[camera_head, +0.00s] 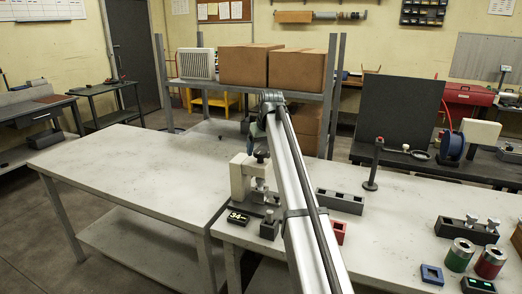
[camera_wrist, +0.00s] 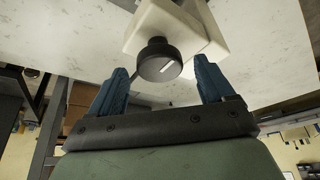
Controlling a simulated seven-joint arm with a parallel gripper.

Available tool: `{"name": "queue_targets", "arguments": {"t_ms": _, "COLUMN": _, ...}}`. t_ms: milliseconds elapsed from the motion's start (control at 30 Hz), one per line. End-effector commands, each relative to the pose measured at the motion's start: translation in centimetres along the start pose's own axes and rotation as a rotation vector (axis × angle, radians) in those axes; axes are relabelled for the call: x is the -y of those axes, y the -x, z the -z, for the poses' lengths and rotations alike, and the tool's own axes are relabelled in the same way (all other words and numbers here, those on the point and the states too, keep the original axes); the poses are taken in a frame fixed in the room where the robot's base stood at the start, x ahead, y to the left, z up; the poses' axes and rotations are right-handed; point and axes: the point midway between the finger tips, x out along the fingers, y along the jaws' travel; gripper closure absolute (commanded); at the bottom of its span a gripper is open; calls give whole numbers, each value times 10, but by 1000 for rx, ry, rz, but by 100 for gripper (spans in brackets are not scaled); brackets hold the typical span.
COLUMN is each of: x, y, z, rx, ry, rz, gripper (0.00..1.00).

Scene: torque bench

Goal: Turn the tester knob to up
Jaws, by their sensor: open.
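The tester (camera_head: 240,178) is a cream-white block-shaped device on a dark base on the bench, partly hidden behind my arm in the head view. Its body (camera_wrist: 150,28) also shows at the top of the wrist view. The round black knob (camera_wrist: 156,50) carries a short white mark, slanted in the wrist view. My gripper (camera_wrist: 160,69) is open, with one blue finger on each side of the knob and visible space between fingers and knob. The fingers do not appear to touch it. In the head view the fingertips are not clear.
A small black display reading 34 (camera_head: 237,217) sits before the tester. A long dark block (camera_head: 340,202), a red block (camera_head: 339,232), a stand (camera_head: 372,165) and green and red cylinders (camera_head: 460,255) occupy the right bench. The left table (camera_head: 120,165) is clear.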

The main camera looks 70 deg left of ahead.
Motion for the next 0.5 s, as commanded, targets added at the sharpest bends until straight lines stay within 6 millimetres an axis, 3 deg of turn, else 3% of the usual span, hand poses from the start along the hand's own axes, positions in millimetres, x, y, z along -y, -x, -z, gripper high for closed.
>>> {"name": "queue_targets", "arguments": {"t_ms": 167, "x": 0, "y": -10, "z": 0, "rx": 1, "ry": 0, "rz": 0, "gripper": 18}}
{"name": "queue_targets", "arguments": {"t_ms": 500, "x": 0, "y": -11, "z": 0, "rx": 0, "ry": 0, "rz": 0, "gripper": 21}}
